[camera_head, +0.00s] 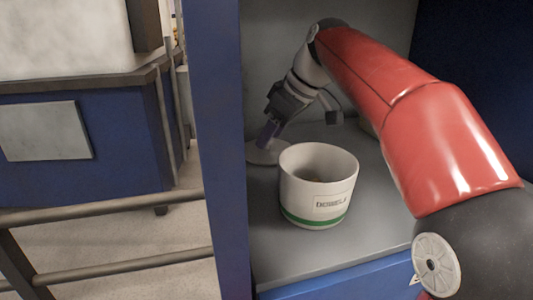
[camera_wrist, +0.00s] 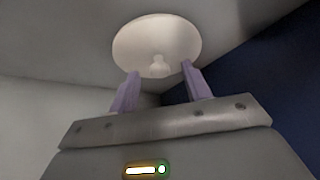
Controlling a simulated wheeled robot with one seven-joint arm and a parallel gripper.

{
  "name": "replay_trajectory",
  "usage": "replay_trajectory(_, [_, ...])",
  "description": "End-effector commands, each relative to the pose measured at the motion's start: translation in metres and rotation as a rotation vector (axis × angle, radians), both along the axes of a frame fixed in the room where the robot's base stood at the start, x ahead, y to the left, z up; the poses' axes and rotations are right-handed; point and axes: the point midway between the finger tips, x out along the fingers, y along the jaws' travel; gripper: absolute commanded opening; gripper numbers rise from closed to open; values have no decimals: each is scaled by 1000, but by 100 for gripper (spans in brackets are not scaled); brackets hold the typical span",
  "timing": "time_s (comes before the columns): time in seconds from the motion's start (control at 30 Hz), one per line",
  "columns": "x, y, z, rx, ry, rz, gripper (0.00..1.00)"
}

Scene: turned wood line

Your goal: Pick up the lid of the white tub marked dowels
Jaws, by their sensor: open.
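The white tub (camera_head: 318,187) with a green band and a label stands upright on the grey shelf, with its top open. A pale round lid (camera_head: 264,153) lies on the shelf behind and left of the tub. In the wrist view the lid (camera_wrist: 157,35) is a whitish disc with a small knob (camera_wrist: 159,66) in its middle. My gripper (camera_head: 266,140) is over the lid in the head view, pointing down. In the wrist view my gripper (camera_wrist: 158,76) has its two purple fingers apart, with the knob seen between their tips. I cannot tell whether they touch the lid.
A blue post (camera_head: 215,140) stands at the left of the shelf bay. A grey wall (camera_head: 270,50) closes the back and a dark blue panel (camera_head: 475,60) the right. Bare shelf (camera_head: 285,245) lies in front of the tub.

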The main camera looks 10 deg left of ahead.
Motion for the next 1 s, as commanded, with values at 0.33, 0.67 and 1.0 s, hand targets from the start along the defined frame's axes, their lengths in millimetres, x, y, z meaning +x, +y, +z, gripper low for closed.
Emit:
replay_trajectory(0.33, [2, 5, -10, 0, -1, 0, 48])
replay_trajectory(0.67, [2, 5, -10, 0, -1, 0, 6])
replay_trajectory(1.0, [2, 5, -6, 1, -1, 0, 0])
